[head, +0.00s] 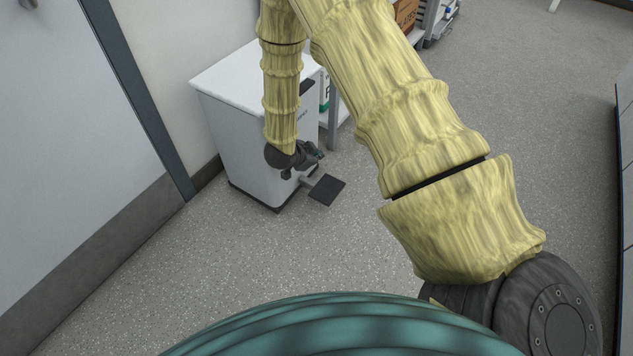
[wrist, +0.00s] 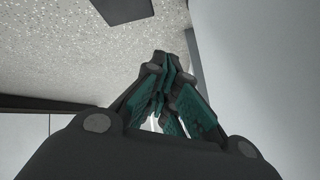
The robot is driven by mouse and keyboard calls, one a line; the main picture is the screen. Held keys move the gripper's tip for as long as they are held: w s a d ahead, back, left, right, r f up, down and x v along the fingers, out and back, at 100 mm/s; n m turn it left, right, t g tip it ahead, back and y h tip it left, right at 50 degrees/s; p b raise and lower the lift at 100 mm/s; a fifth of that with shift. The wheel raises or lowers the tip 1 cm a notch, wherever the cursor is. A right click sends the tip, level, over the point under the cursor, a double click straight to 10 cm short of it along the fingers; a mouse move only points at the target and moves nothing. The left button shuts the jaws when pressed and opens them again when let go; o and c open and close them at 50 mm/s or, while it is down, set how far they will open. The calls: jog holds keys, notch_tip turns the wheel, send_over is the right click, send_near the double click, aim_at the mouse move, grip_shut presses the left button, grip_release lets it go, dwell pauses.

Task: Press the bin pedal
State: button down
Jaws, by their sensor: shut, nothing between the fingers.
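The white pedal bin (head: 238,115) stands against the wall, with its lid down. Its dark flat pedal (head: 327,190) sticks out from the bin's base on a short bar, low over the floor. My arm reaches down in front of the bin, and my gripper (head: 314,154) is shut and empty, above the pedal and a little to its left in the head view. In the wrist view my gripper (wrist: 168,62) shows its closed fingers, and the pedal (wrist: 122,8) is partly cut off at the top edge. My gripper appears apart from the pedal.
A grey door (head: 75,120) and wall are left of the bin. A shelf rack (head: 335,115) stands just behind the bin, with a brown box (head: 405,14) farther back. The speckled floor (head: 300,250) around the pedal is clear.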

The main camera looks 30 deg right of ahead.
jog(key=shift+w+d+f+m+b, duration=0.5)
jog(key=shift+w+f+m+b, duration=0.2)
jog(key=shift+w+m+b, duration=0.15)
jog(key=shift+f, duration=0.1)
jog(key=b, duration=0.6)
send_over(318, 183)
notch_tip(318, 183, down, 6)
jog(key=shift+a+f+b, duration=0.1)
jog(key=shift+f+b, duration=0.2)
jog(key=shift+f, duration=1)
jog(key=shift+f, duration=0.1)
jog(key=shift+f, duration=0.3)
